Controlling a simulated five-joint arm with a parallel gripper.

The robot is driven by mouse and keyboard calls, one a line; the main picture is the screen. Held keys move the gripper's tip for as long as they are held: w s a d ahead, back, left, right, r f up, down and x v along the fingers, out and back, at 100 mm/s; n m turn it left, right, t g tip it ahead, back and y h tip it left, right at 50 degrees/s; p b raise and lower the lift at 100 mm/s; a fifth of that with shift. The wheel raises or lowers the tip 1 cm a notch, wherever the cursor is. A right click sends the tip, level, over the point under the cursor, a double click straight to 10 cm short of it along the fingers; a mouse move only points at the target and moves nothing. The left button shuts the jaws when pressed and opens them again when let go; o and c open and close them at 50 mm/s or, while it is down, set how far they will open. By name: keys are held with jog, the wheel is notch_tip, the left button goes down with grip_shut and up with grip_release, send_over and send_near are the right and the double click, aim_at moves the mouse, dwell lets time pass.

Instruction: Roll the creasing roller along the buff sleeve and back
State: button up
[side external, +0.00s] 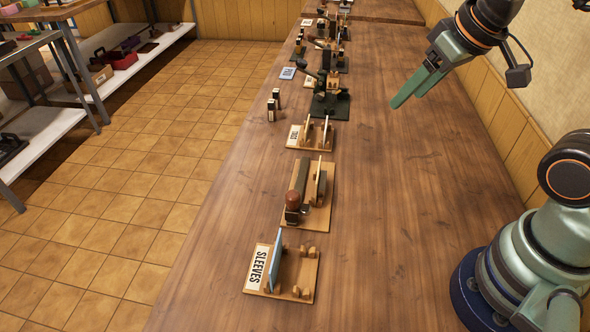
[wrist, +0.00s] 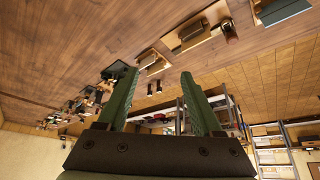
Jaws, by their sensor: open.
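My gripper (side external: 409,96) is open and empty, raised over the bare right part of the bench in the side view. Its two green fingers stand apart in the wrist view (wrist: 155,78), with nothing between them. A tool with a round brown knob (side external: 292,200) and a dark body, possibly the creasing roller, sits on a wooden stand (side external: 322,217), well away from my gripper. A rack labelled SLEEVES (side external: 301,262) holds an upright blue sleeve (side external: 276,260). I cannot pick out the buff sleeve for sure.
A labelled wooden rack (side external: 299,147) with upright tan pieces stands farther back. Behind it is a dark green press-like device (side external: 330,104), then several other stands in a row. Two small dark-and-pale blocks stand near the bench's left edge. The bench's right side (side external: 405,190) is clear.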

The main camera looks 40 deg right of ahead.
jog(key=w+a+f+g, duration=0.25)
jog(key=w+a, duration=0.35)
jog(key=a, duration=0.4)
jog(key=g, duration=0.3)
send_near(293, 194)
notch_tip(293, 194, down, 10)
jog(key=shift+w+f, duration=0.1)
jog(key=shift+f, duration=0.15)
grip_shut()
dwell(1.0)
